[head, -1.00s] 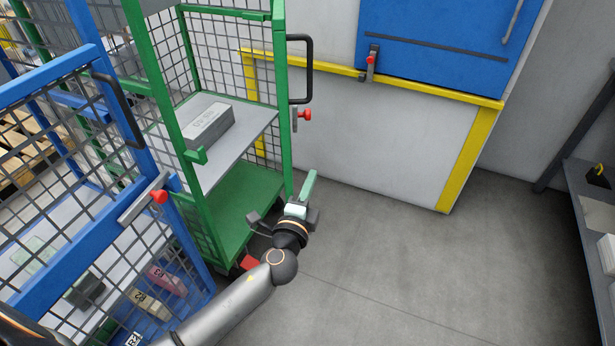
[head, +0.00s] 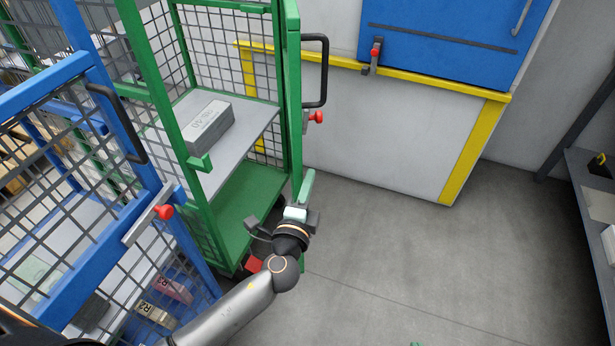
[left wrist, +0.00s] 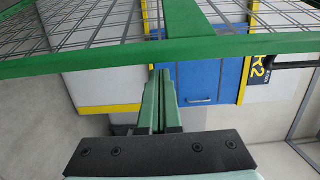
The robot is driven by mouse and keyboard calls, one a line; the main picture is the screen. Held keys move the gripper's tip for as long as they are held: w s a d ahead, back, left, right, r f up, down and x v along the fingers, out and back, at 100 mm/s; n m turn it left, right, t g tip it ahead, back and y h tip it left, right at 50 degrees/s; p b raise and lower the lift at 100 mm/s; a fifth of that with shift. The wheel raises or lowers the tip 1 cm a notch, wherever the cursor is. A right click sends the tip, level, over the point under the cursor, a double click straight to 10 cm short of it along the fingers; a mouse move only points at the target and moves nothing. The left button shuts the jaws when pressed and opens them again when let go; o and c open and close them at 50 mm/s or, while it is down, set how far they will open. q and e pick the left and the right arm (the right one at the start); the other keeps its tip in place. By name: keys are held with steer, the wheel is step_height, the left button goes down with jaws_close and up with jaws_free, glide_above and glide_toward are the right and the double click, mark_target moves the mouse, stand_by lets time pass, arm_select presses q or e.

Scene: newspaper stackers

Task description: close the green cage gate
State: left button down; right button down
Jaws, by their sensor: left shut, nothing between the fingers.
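The green cage gate (head: 293,90) stands swung out at the right side of the green cage, seen nearly edge-on in the head view. It carries a black handle (head: 325,70) and a latch with a red knob (head: 316,117). The cage front is open, showing its shelf (head: 245,140). My left gripper (head: 308,182) is shut and empty, close by the gate's lower end; contact cannot be told. In the left wrist view its closed fingers (left wrist: 157,90) point at a green bar (left wrist: 110,56) with mesh above it. My right gripper is not recognisable.
A grey box (head: 208,122) lies on the cage shelf. A blue cage with its own gate (head: 50,300) and red-knob latch (head: 164,212) stands close at the left. Behind is a wall with a blue panel (head: 450,45). The floor (head: 400,250) at right is clear.

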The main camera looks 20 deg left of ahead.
arm_select(q)
steer(key=shift+a, duration=0.2)
steer(key=shift+s, duration=0.1)
steer(key=s+a+b, duration=0.1)
steer(key=s+a, duration=0.3)
steer(key=a, duration=0.8)
steer(key=shift+s, duration=0.15)
steer(key=shift+d, duration=0.1)
